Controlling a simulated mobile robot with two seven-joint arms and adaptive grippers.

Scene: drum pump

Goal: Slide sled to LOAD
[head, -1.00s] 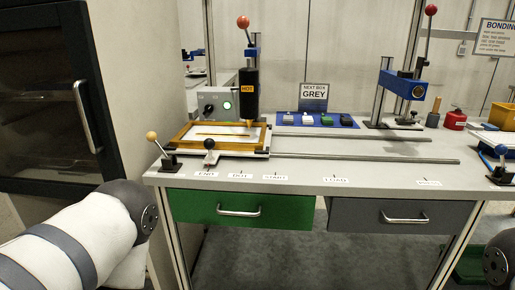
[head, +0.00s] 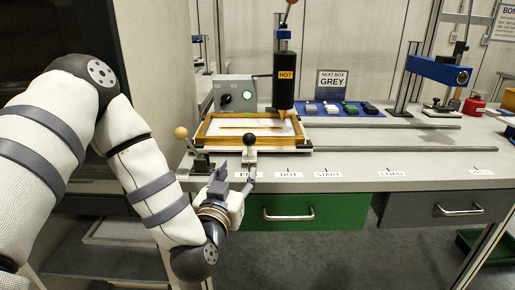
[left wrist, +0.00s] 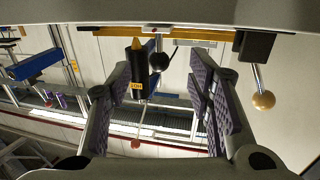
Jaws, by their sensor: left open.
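The sled (head: 212,128), a wooden-yellow frame around a pale tray, sits at the left end of its rails (head: 400,150), above the END and DOT labels. Its black ball knob (head: 249,140) stands at its front edge; it also shows in the left wrist view (left wrist: 158,62). The LOAD label (head: 390,173) is further right on the bench edge. My left gripper (head: 235,174) is open and empty, just in front of and below the knob. In the left wrist view the knob appears between the spread fingers (left wrist: 160,95), beyond their tips. My right gripper is not in view.
The black HOT head (head: 285,88) hangs over the sled. A wooden-ball lever (head: 181,133) stands at the left of the sled. A grey control box (head: 236,95) is behind. The rails right of the sled look clear up to a blue press (head: 438,70).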

